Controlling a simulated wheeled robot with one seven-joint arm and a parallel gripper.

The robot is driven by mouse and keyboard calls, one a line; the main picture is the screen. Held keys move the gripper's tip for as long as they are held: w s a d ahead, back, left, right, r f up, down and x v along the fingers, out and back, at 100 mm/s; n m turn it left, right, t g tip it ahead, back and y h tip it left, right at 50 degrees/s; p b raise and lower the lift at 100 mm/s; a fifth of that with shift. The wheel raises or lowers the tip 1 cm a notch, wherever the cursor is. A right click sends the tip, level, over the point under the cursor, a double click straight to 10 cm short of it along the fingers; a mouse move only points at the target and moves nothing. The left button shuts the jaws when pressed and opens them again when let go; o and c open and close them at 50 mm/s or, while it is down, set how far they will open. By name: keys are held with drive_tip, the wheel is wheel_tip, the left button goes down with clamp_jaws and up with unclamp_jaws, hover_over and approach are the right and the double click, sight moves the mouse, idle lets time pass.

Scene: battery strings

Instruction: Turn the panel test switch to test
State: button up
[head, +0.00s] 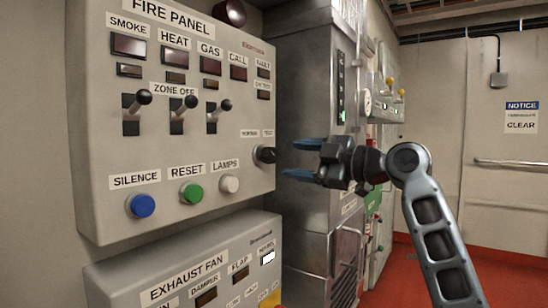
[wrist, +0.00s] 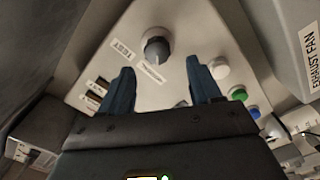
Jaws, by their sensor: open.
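The panel test switch is a round dark knob (head: 265,154) at the right edge of the fire panel (head: 90,80). Small labels above it are too small to read in the head view. In the wrist view the knob (wrist: 156,47) sits on a pale round base, ahead of and between the fingers. My gripper (head: 299,159) is open and empty, with blue fingers, one above the other in the head view. Its fingertips are just right of the knob and apart from it. In the wrist view the fingers of my gripper (wrist: 160,78) stop short of the knob.
Blue (head: 141,205), green (head: 192,193) and white (head: 229,184) buttons sit left of the knob, under three toggle switches. The exhaust fan panel (head: 110,285) is below. A grey metal cabinet (head: 303,95) stands right of the fire panel, behind my gripper.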

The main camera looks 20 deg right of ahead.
sight(274, 156)
drive_tip(key=shift+w+a+r, duration=0.25)
drive_tip(key=shift+w+a, duration=0.05)
drive_tip(key=shift+w, duration=0.15)
drive_tip(key=p+x, duration=0.1)
drive_tip(key=x, duration=0.5)
drive_tip(key=shift+w+a+f+p, duration=0.1)
drive_tip(key=shift+w+a+p, duration=0.1)
drive_tip(key=shift+w+p, duration=0.1)
drive_tip(key=c, duration=1)
